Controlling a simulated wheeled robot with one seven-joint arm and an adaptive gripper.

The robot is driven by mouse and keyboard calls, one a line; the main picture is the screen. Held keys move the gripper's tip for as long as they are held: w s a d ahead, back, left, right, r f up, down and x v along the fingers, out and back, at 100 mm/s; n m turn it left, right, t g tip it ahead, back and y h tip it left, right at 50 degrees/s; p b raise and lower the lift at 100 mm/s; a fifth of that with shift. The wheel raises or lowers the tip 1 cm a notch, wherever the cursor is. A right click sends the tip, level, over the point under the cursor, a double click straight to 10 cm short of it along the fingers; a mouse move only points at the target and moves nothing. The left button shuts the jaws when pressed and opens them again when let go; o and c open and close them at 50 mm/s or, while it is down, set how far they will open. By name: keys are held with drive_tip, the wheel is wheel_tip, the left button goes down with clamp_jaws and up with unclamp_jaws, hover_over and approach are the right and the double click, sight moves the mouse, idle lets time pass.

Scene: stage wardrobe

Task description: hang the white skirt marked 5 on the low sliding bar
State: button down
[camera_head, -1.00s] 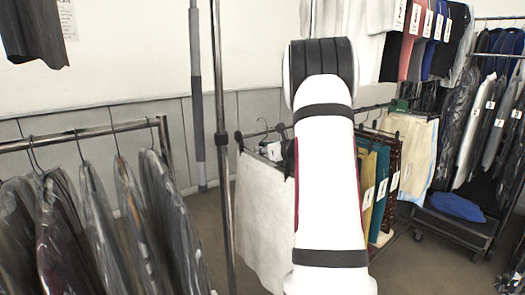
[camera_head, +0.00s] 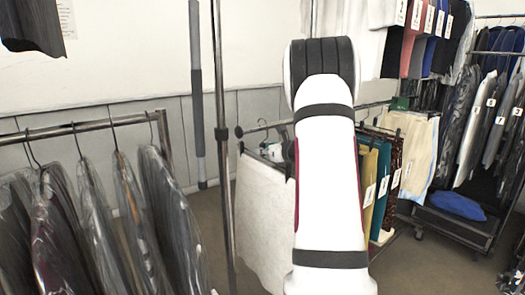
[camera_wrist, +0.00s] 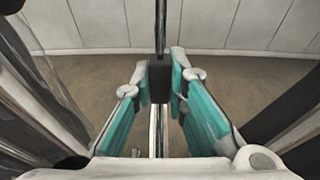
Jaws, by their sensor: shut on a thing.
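A white skirt (camera_head: 262,215) hangs in the middle of the head view, left of and partly behind my arm. Its right part is hidden and no mark is readable on it. My gripper (camera_wrist: 160,82) shows in the wrist view with teal finger pads on both sides of a dark block (camera_wrist: 159,74). A low bar (camera_head: 372,105) runs behind my arm, close above the skirt. I cannot tell whether the skirt's hanger touches the bar.
An upright pole (camera_head: 222,90) with a dark collar stands just left of the skirt. A rack (camera_head: 80,130) of dark bagged clothes is at left. Ochre, teal and patterned skirts (camera_head: 380,185) hang right of my arm. A full clothes rack (camera_head: 495,100) stands at right.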

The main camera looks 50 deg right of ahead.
drive_tip(key=shift+f+b, duration=0.65)
drive_tip(key=shift+f, duration=0.05)
drive_tip(key=c, duration=1.5)
unclamp_jaws()
drive_tip(key=v, duration=1.2)
